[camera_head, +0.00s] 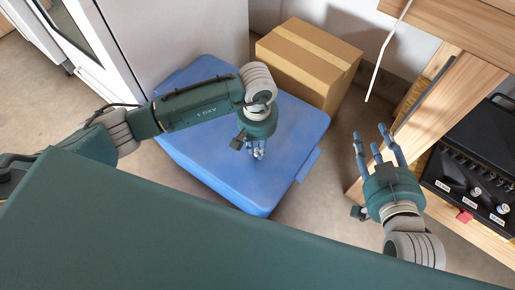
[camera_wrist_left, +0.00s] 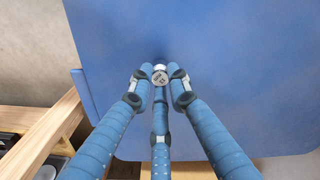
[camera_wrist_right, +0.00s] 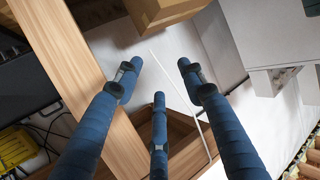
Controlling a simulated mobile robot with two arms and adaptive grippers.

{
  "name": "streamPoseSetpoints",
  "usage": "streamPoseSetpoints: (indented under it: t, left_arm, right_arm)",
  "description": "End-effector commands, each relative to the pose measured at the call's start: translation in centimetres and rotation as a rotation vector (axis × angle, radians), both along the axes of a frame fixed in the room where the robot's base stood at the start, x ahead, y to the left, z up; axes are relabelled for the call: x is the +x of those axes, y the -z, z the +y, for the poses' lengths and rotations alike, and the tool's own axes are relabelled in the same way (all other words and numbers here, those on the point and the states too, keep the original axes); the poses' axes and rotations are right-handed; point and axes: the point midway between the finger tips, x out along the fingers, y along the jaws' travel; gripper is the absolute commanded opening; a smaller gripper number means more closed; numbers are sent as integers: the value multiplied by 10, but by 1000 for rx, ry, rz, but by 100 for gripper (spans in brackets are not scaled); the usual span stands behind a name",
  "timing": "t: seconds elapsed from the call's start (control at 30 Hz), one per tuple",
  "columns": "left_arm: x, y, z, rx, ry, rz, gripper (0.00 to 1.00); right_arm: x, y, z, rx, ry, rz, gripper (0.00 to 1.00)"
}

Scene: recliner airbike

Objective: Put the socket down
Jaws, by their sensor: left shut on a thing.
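The socket (camera_wrist_left: 160,77) is a small round metal piece, seen between the fingertips in the left wrist view. My left gripper (camera_head: 257,152) is shut on it over the blue box (camera_head: 215,165). The box's flat blue lid also fills most of the left wrist view (camera_wrist_left: 230,50). In the head view the socket is mostly hidden by the fingers. I cannot tell whether it touches the lid. My right gripper (camera_head: 374,143) is open and empty, to the right of the blue box, with its fingers spread.
A cardboard box (camera_head: 308,60) stands behind the blue box. A white cabinet (camera_head: 175,35) is at the back left. A wooden bench (camera_head: 440,105) and a black toolbox (camera_head: 475,165) are at the right. A white cable (camera_head: 388,48) hangs above my right gripper. The lid around my left gripper is clear.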

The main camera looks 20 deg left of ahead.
Motion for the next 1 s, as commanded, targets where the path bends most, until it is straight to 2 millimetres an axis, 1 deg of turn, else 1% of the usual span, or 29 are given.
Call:
streamPoseSetpoints:
  t: [0.03,0.1,0.37,0.83,0.87,0.9,0.93,1.0]
  left_arm:
    - [0,4,-1,-1,1,1,0]
    - [0,5,-1,-2,2,-1,0]
    - [0,5,-1,-1,1,-1,0]
    - [0,7,0,-2,1,-1,0]
    - [0,7,0,-1,1,-1,21]
    - [0,7,0,-1,1,-1,29]
    - [0,7,0,-1,1,-1,35]
    - [0,7,0,-1,1,-1,36]
  right_arm:
    - [2,-3,1,4,-1,-18,40]
    - [3,-6,2,7,-2,-29,40]
    - [3,-7,2,8,-2,-33,40]
    - [8,-20,4,21,-5,-91,40]
    - [8,-21,4,22,-5,-93,40]
    - [8,-21,4,22,-5,-94,40]
    - [8,-21,4,22,-5,-94,40]
    - [8,-21,4,22,-6,-93,40]
